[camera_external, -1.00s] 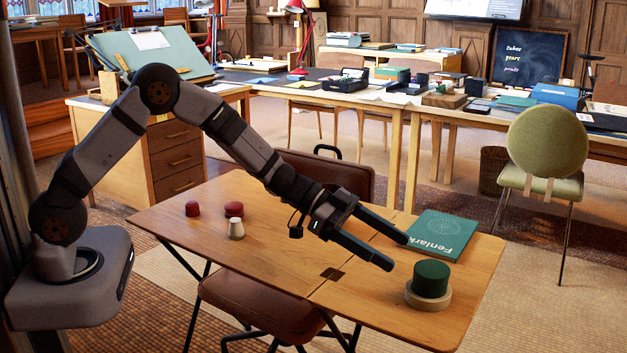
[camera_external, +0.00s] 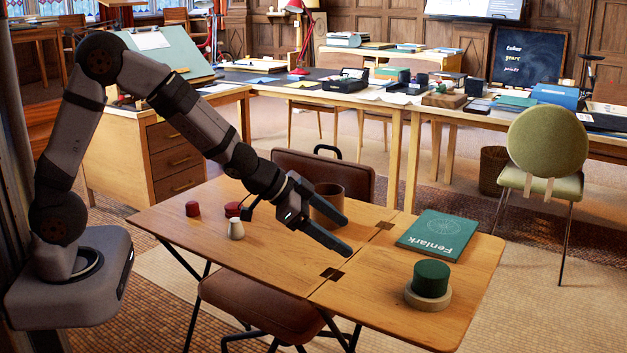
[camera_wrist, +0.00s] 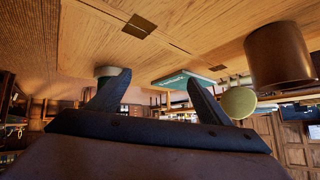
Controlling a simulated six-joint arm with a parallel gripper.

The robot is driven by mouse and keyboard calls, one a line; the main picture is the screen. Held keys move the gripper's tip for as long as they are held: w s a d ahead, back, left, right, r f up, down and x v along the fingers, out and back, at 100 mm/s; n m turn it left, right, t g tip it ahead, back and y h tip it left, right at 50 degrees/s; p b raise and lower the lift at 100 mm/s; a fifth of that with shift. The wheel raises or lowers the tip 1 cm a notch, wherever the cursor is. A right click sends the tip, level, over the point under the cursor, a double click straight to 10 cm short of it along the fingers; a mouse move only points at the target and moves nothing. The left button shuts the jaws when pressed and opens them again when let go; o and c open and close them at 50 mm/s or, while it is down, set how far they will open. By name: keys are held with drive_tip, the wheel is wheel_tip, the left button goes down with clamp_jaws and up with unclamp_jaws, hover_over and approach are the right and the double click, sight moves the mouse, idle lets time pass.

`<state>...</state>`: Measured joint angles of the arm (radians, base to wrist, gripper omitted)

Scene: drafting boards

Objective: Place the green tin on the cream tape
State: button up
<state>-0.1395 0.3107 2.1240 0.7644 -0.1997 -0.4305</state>
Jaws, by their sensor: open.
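The green tin (camera_external: 431,277) stands upright on the cream tape (camera_external: 413,300), a pale ring lying flat at the front right of the wooden table. The tin rests on top of the ring. My gripper (camera_external: 346,237) is open and empty, left of the tin and apart from it, above the table. In the wrist view, the tin (camera_wrist: 108,87) and the pale tape (camera_wrist: 107,71) show beyond the left finger, partly hidden by it.
A green book (camera_external: 437,234) lies behind the tin. A brown cup (camera_external: 328,200) stands behind my gripper. A small white-topped piece (camera_external: 236,229) and two red pieces, one (camera_external: 192,209) farther left, stand on the table's left. The table's middle front is clear.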

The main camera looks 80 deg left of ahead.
drive_tip(key=s+f+g, duration=0.1)
drive_tip(key=s, duration=0.4)
drive_tip(key=s+f+n+g+y, duration=0.1)
drive_tip(key=s+g, duration=0.1)
drive_tip(key=s, duration=0.4)
drive_tip(key=s+f+n+g, duration=0.1)
drive_tip(key=s+f+g, duration=0.1)
drive_tip(key=s, duration=0.3)
drive_tip(key=shift+s+a+y, duration=0.3)
drive_tip(key=shift+y, duration=0.1)
drive_tip(key=s+d+f+g, duration=0.1)
drive_tip(key=s+d+g, duration=0.1)
drive_tip(key=s, duration=0.5)
drive_tip(key=s+d+g+h, duration=0.1)
drive_tip(key=s+d+g, duration=0.1)
drive_tip(key=s, duration=0.6)
drive_tip(key=shift+d+f+n+g, duration=0.35)
drive_tip(key=shift+n+g, duration=0.05)
wheel_tip(320, 180, up, 20)
drive_tip(key=p, duration=2)
drive_tip(key=shift+r, duration=0.15)
